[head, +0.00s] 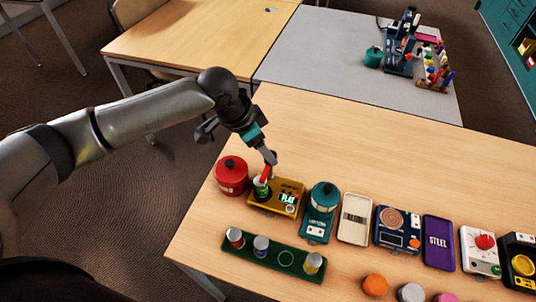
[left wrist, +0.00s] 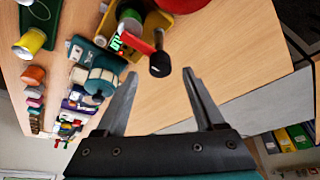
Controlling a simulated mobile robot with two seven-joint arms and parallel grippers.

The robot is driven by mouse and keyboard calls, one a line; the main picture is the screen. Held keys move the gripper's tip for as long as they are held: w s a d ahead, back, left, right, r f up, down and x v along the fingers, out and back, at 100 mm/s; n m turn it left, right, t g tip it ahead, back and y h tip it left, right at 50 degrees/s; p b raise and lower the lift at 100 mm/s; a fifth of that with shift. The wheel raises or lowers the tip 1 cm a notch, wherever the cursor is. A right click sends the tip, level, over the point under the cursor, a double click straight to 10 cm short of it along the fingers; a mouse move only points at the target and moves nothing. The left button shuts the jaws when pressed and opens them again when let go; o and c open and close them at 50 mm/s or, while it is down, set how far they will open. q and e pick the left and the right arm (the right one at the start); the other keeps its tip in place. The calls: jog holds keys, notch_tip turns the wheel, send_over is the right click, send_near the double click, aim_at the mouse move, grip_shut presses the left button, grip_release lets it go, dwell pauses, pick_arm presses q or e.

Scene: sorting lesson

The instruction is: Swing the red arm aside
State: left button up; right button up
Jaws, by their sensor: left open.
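The red arm (head: 266,173) sits over the yellow device (head: 292,190), above a green can (head: 261,189) at its left end. In the left wrist view the red arm (left wrist: 136,42) reaches out from the device and ends in a black knob (left wrist: 160,65). My left gripper (head: 270,158) is open just above the red arm. In the left wrist view its spread fingers (left wrist: 160,76) have the knob at or just beyond the gap between their tips. I cannot tell whether they touch it. My right gripper is not in view.
A red lidded pot (head: 231,178) stands close left of the device, and a teal canister on a base (head: 321,200) close right. A green tray (head: 262,266) with several cans lies in front. More devices line the table rightward.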

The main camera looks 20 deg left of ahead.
aim_at(267, 166)
pick_arm(q)
jog(key=shift+b+x, duration=0.3)
jog(key=shift+x, duration=1.05)
jog(key=shift+c, duration=0.2)
grip_shut()
